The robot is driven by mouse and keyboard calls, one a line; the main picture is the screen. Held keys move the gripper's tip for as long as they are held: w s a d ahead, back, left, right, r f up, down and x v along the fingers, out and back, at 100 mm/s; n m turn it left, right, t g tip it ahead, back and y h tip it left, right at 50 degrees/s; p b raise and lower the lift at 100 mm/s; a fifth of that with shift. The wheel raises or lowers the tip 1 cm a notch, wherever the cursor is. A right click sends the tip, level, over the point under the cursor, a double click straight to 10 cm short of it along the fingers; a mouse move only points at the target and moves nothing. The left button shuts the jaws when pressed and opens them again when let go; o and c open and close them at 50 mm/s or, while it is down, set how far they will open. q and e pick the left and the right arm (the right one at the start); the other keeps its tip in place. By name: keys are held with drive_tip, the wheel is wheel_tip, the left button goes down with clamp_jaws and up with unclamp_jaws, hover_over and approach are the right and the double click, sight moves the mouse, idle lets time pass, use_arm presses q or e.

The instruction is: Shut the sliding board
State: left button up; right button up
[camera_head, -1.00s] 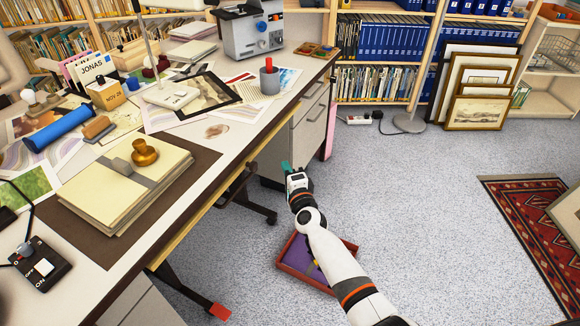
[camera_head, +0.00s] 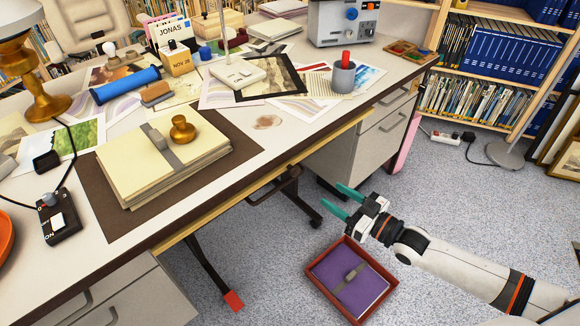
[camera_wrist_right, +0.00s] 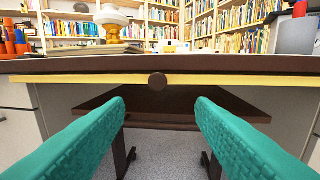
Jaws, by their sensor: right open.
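The sliding board shows as a yellow strip (camera_head: 225,206) along the underside of the desk's front edge. In the right wrist view its yellow front edge (camera_wrist_right: 230,78) runs across under the dark desktop edge, with a round dark brown knob (camera_wrist_right: 158,81) at its middle. My right gripper (camera_head: 340,201) is in front of the desk, fingers pointing toward it, apart from the board. Its teal fingers (camera_wrist_right: 160,106) are spread wide and empty, with the knob ahead between and slightly above their tips. My left gripper is not in view.
The desktop (camera_head: 215,125) holds a paper stack (camera_head: 165,165) with a brass-coloured knob-like weight, prints and a lamp. Drawer cabinets (camera_head: 375,145) stand beneath at both sides. A red tray (camera_head: 318,282) with a purple item lies on the floor below my right arm. The floor around is mostly clear.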

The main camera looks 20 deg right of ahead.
sight(297, 173)
drive_tip(key=b+x, duration=0.1)
drive_tip(key=x, duration=0.9)
drive_tip(key=shift+w+a+r+b, duration=0.1)
drive_tip(key=shift+w+a+b, duration=0.05)
drive_tip(key=shift+a+b, duration=0.15)
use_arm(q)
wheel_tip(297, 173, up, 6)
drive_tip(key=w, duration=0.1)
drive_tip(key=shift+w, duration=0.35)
use_arm(e)
drive_tip(key=shift+w+a, duration=0.3)
drive_tip(key=shift+w, duration=0.2)
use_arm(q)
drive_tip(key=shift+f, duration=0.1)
use_arm(e)
clamp_jaws()
